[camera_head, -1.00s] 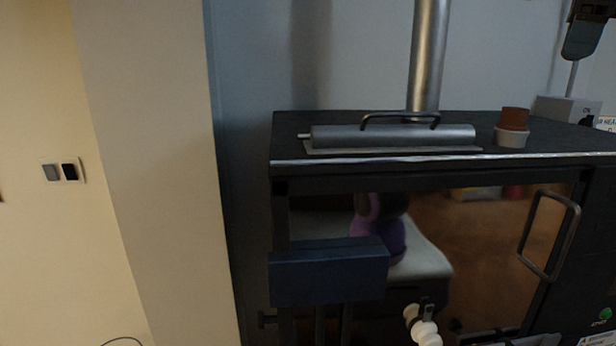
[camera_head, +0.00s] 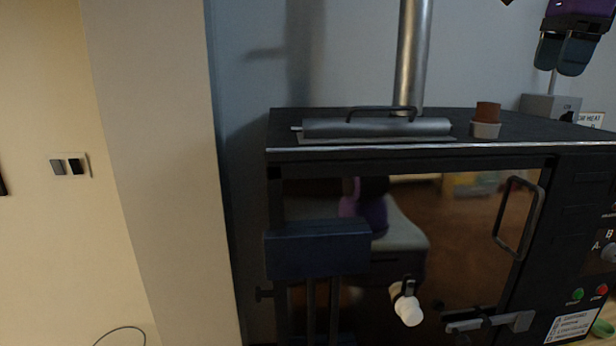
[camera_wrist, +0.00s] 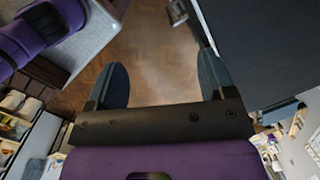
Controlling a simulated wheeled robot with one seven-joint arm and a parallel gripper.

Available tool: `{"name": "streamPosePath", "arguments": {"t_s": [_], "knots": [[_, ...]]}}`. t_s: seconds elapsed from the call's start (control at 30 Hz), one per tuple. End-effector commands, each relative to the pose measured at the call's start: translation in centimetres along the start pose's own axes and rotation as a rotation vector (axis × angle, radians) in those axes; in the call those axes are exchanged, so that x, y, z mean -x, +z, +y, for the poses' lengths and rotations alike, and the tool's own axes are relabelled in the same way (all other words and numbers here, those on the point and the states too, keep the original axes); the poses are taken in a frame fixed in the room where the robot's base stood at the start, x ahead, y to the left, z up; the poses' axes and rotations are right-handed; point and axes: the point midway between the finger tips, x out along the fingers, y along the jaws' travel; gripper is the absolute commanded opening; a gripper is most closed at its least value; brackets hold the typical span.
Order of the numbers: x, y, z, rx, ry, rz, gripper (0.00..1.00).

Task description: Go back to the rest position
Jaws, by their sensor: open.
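My gripper (camera_head: 563,52) hangs at the upper right of the head view, purple with two dark blue-grey fingers pointing down. It is above the right rear of the black oven-like cabinet (camera_head: 420,163) and apart from its top. In the wrist view my gripper (camera_wrist: 162,76) is open, with nothing between its fingers. Below the gap there is brown floor.
On the cabinet lie a grey metal roller-like cylinder (camera_head: 375,128) and a brown cup in a grey one (camera_head: 485,130). A metal pipe (camera_head: 412,60) rises behind. A dark handle (camera_head: 518,218) sticks out in front. A beige wall (camera_head: 150,170) stands left.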

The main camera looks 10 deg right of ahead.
Motion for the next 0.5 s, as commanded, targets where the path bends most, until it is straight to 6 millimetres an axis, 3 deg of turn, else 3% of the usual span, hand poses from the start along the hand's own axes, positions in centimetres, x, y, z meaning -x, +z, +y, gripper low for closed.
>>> {"name": "streamPosePath", "arguments": {"t_s": [0.27,0.5], "knots": [[-3.6,3.2,4.6,0.449,-0.069,0.008,0.76],[-9.7,6.4,11.6,1.105,-0.174,0.065,0.76]]}}
